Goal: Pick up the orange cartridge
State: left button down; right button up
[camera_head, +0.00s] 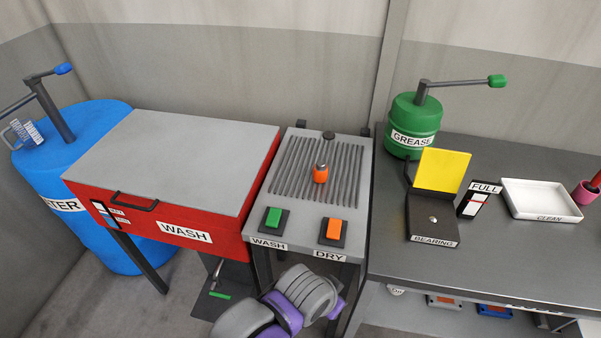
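The orange cartridge (320,174) is a small orange cylinder with a grey metal top. It stands upright on the grey ribbed top of the wash/dry stand (290,163), near the middle of the ribs, with nothing touching it from the side. A grey and purple link of one of my arms shows at the bottom centre, in front of the stand and well below the cartridge. I make out no gripper clearly in this view.
Green (273,218) and orange (334,229) buttons sit on the stand's front. Left are a red wash box (187,170) and blue barrel (95,125). Right, a bench (480,270) holds a green grease drum (413,126), a bearing box (432,215) and a white tray (541,199).

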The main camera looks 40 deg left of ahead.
aim_at(321, 170)
jog(key=u, duration=1.4)
jog(key=i+l+u, duration=0.15)
jog(key=u, duration=0.25)
jog(key=i+l+u, duration=0.1)
jog(key=l+u, duration=0.3)
jog(key=j, duration=0.1)
